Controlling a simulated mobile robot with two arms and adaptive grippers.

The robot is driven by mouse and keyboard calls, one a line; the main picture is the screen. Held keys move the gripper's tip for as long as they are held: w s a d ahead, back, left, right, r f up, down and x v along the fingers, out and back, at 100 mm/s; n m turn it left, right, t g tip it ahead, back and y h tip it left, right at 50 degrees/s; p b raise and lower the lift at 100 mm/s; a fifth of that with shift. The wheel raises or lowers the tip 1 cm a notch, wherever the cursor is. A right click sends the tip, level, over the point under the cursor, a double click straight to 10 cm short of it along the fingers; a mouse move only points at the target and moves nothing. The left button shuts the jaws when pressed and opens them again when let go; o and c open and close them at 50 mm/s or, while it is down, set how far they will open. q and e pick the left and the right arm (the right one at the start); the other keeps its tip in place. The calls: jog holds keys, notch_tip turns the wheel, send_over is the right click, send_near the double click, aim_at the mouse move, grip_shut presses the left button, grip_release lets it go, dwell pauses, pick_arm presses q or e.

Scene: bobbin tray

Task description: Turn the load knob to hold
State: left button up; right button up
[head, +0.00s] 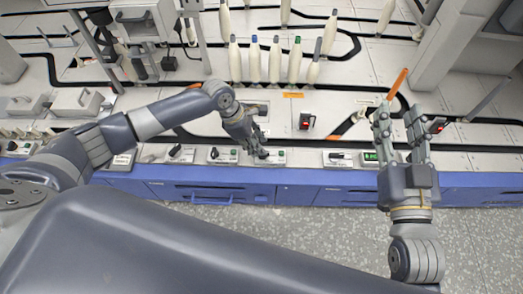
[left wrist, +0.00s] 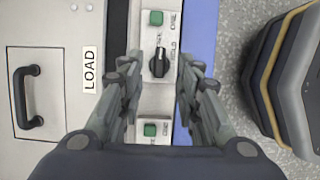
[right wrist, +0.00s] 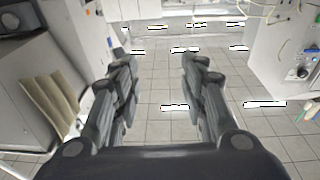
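The load knob (left wrist: 159,63) is black and sits on a white control plate, its grip lying roughly up and down in the left wrist view. Printed lettering beside it is partly legible. The LOAD label (left wrist: 89,70) is on the panel to its left. My left gripper (left wrist: 158,70) is open, with one finger on each side of the knob in that view; I cannot tell whether they touch it. In the head view my left gripper (head: 259,152) is low over the front control strip and hides part of the knob. My right gripper (head: 396,108) is open and empty.
Similar knob panels (head: 338,159) line the table's blue front edge (head: 232,176). White bobbins (head: 255,60) stand behind. An orange stick (head: 398,83) is near my right gripper. A drawer handle (left wrist: 27,98) is left of the LOAD label.

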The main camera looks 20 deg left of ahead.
pick_arm(q)
jog(key=b+x, duration=0.1)
jog(key=x, duration=0.2)
jog(key=shift+d+f+b, duration=0.15)
jog(key=shift+f+b, duration=0.15)
jog(key=shift+f, duration=0.15)
pick_arm(e)
jog(key=s+r+t+y, duration=0.1)
jog(key=s+r+t, duration=0.2)
jog(key=r+t, duration=0.2)
jog(key=shift+s+a+r+y, duration=0.15)
jog(key=shift+r+y, duration=0.25)
jog(key=shift+r, duration=1.3)
pick_arm(q)
grip_shut()
